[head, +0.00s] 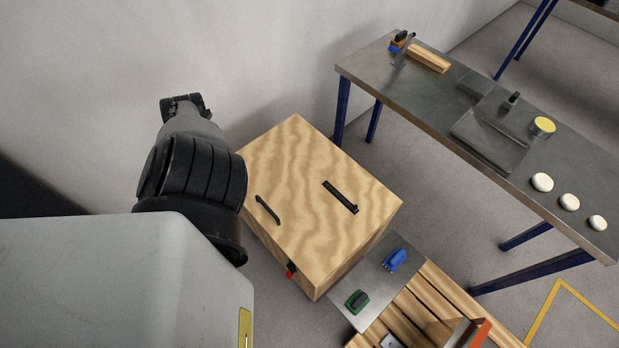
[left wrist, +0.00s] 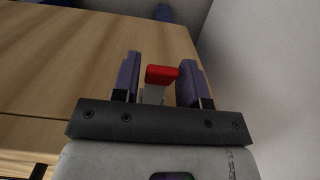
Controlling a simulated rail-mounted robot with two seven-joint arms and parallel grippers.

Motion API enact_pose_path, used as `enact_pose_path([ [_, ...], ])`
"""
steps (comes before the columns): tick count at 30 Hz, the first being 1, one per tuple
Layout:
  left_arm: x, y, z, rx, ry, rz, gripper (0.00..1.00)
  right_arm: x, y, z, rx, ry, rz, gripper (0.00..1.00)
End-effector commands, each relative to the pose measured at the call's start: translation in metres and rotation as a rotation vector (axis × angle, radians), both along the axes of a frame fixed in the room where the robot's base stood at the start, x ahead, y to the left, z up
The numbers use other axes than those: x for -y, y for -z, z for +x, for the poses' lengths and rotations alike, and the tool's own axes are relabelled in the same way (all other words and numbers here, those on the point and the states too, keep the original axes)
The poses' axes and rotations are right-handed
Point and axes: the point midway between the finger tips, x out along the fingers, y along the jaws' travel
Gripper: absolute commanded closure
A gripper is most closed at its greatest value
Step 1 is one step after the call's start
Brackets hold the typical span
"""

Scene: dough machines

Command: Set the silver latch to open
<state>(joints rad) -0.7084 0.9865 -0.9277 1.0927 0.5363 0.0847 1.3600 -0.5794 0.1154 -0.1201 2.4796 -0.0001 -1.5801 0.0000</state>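The silver latch (left wrist: 152,94) has a pale metal body and a red tip (left wrist: 161,75). In the left wrist view it sits beside the wooden box, between the two fingers of my left gripper (left wrist: 160,66). The fingers are apart, with a visible gap on each side of the latch. In the head view my left arm reaches past the left side of the wooden box (head: 300,160), its dark end (head: 183,105) near the wall. The silver latch cannot be made out there. My right gripper is not in view.
The box top has two black handles (head: 341,197) (head: 267,209). A red-and-black fitting (head: 291,270) is on its front. A metal plate (head: 376,285) with blue and green pieces stands at the front right. A steel table (head: 465,95) with dough balls is at right. The wall is close to my arm.

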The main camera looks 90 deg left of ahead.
Motion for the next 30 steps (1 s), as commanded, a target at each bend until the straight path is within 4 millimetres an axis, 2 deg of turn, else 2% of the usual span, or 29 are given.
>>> enact_pose_path([
  [1, 0.000, 0.000, 0.000, 0.000, 0.000, 0.000, 0.55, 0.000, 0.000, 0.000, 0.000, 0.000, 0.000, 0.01],
  [4, 0.000, 0.000, 0.000, 0.001, 0.000, -0.001, 0.47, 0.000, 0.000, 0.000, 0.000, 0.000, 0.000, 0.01],
  [11, 0.000, -0.001, 0.000, 0.001, 0.000, -0.001, 0.47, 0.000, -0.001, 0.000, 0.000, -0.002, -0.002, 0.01],
  [14, 0.000, -0.008, 0.000, 0.001, 0.000, -0.001, 0.47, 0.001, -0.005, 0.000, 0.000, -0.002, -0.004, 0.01],
  [30, -0.006, -0.107, 0.007, -0.001, 0.000, -0.001, 0.47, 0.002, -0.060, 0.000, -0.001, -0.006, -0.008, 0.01],
])
